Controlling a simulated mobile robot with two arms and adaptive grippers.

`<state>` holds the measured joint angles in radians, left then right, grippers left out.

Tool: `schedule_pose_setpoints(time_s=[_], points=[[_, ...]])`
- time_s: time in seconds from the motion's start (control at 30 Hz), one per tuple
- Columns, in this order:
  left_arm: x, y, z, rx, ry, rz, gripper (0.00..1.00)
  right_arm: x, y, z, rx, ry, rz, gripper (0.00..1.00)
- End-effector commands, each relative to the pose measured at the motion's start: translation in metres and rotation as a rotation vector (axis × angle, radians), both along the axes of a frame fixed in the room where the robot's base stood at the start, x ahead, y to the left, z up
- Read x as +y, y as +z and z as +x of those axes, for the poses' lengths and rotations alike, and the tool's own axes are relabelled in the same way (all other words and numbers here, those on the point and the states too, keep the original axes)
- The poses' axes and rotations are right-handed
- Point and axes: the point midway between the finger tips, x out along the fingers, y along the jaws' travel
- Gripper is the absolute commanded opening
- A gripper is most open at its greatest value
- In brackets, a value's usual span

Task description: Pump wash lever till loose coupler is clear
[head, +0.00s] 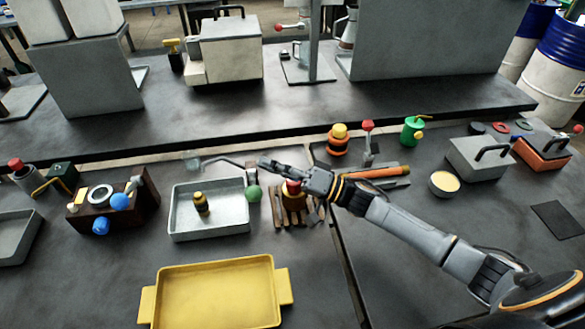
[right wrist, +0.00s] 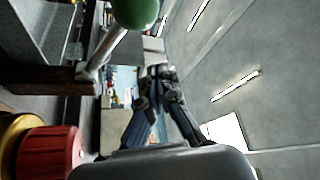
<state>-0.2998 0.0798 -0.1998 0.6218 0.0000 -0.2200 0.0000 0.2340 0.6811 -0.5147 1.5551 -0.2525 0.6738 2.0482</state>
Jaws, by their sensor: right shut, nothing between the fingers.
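The loose coupler (head: 201,204), dark with a yellow top, stands upright in a shallow grey wash tray (head: 208,236). I cannot tell how clean it is. The wash lever's green ball knob (head: 254,193) is at the tray's right edge; a green ball (right wrist: 135,12) also shows at the top of the right wrist view. A thin bent spout (head: 222,160) reaches over the tray's back edge. My right gripper (head: 268,163) is shut and empty, above and slightly right of the knob, apart from it as far as I can tell. It also shows in the right wrist view (right wrist: 157,74). My left gripper is out of view.
A wooden rack (head: 278,208) with a red-topped coupler (head: 292,201) stands under my right wrist, close by. A yellow tray (head: 215,294) lies in front. A brown box with blue knobs (head: 145,190) is left of the wash tray. A raised bench runs behind.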

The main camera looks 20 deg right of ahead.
Motion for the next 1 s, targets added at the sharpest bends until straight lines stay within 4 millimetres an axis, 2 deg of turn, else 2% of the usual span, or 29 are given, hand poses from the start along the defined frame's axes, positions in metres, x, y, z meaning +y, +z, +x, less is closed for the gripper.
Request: schedule_pose_setpoints(time_s=[0.03,0.07,0.1,0.23,0.4,0.73,0.87,1.0], points=[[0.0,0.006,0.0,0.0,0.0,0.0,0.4,0.009,0.007,0.006,-0.001,0.001,0.003,0.0],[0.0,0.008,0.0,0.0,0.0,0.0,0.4,0.012,0.005,0.006,0.002,0.001,0.002,0.0],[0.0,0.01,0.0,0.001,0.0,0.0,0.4,0.013,-0.003,-0.003,0.008,0.002,0.002,0.0],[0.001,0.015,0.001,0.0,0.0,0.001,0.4,0.018,-0.012,-0.016,0.006,0.0,0.001,0.0],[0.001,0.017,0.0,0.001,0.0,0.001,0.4,0.021,-0.018,-0.024,0.001,0.0,0.0,0.0],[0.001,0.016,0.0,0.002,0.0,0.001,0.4,0.021,-0.02,-0.025,-0.001,0.0,-0.001,0.0],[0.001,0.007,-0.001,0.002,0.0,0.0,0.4,0.021,-0.027,-0.027,-0.026,0.0,-0.007,0.0],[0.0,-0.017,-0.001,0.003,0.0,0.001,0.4,0.022,-0.042,-0.032,-0.126,0.001,-0.028,0.0]])
